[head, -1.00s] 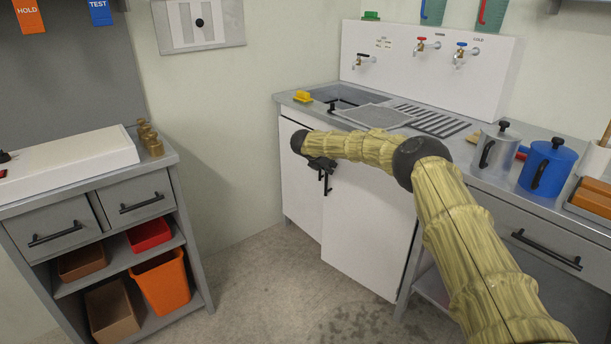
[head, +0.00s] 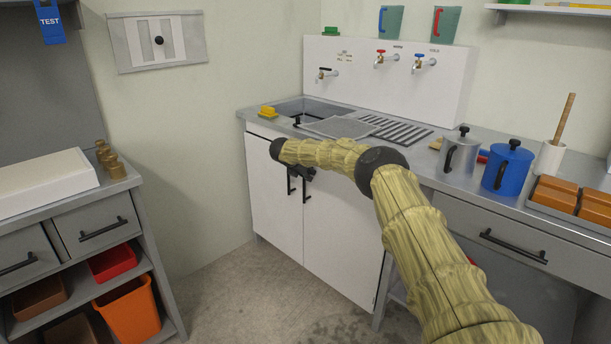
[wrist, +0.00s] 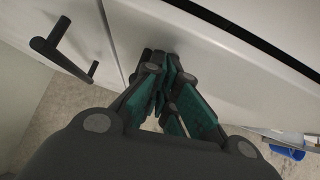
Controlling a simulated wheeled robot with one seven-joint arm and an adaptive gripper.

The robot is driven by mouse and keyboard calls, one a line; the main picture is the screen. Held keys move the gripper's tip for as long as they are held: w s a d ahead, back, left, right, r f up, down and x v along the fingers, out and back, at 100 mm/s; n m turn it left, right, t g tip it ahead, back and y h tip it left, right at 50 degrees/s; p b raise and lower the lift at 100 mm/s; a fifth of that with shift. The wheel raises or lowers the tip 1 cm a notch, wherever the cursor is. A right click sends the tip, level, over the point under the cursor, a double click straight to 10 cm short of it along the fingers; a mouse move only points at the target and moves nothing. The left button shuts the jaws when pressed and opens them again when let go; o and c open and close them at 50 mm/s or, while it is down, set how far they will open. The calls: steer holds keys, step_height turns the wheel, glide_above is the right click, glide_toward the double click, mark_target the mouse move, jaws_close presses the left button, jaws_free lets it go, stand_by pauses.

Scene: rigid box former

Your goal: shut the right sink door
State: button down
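The right sink door (head: 345,235) is a white panel under the sink counter. It looks about flush with the left sink door (head: 272,200) in the head view; a very small gap cannot be ruled out. Each door has a black bar handle near the middle seam. My gripper (wrist: 168,75) looks shut, its teal-padded fingers converging at the right door's face beside the seam (wrist: 112,45). Dark parts by the fingertips may be the right handle; I cannot tell whether they touch. The left door's handle (wrist: 65,50) is clear to the left. In the head view my arm hides most of the gripper.
The counter holds a sink, a yellow item (head: 267,112), a metal pot (head: 460,152) and a blue pot (head: 507,167). A grey drawer unit (head: 95,230) with an orange bin (head: 130,310) stands at left. The floor before the doors is clear.

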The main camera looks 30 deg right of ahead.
steer(key=shift+d+r, duration=0.45)
steer(key=shift+d, duration=0.25)
steer(key=a+f+v, duration=0.1)
steer(key=v, duration=1.1)
